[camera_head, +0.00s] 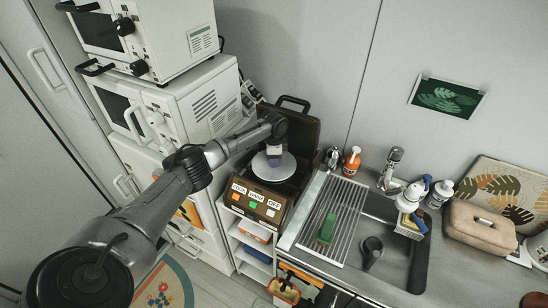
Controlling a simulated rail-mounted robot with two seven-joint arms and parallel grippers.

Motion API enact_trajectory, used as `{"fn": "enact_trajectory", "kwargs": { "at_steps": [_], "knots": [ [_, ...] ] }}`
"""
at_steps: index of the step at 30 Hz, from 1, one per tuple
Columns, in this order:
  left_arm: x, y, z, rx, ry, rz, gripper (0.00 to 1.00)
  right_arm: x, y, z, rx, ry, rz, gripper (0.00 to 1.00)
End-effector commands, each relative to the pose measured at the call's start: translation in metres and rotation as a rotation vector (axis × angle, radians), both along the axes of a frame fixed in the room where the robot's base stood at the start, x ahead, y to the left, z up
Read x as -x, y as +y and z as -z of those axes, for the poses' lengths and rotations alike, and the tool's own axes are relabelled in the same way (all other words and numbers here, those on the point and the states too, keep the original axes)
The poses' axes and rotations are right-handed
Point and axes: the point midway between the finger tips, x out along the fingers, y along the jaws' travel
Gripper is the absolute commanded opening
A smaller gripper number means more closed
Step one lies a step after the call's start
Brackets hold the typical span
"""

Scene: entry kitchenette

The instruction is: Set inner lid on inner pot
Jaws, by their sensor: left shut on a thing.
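My left arm reaches in from the lower left, and its gripper (274,150) points down over the brown cooker (257,203). The gripper is shut on the inner lid, a pale round disc (282,174) with a small purple part at its middle. The lid is over the dark opening of the cooker. I cannot tell whether it touches the inner pot, which is mostly hidden under it. The cooker's hinged brown outer lid (300,129) stands open behind. Its front panel has orange, green and white buttons. My right gripper is not in view.
To the right are a sink (395,250) with a drying rack (331,220), a faucet (391,170), several bottles and a tan case (480,227). A wall rises close behind the cooker.

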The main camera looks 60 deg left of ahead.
Motion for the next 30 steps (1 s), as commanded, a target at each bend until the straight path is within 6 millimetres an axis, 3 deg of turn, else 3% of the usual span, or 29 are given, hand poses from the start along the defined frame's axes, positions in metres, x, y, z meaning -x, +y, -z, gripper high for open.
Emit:
{"fn": "enact_trajectory", "kwargs": {
  "at_steps": [30],
  "knots": [
    [0.000, 0.000, 0.011, 0.000, 0.000, 0.000, 0.13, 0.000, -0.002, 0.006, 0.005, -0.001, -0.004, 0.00]
  ]
}}
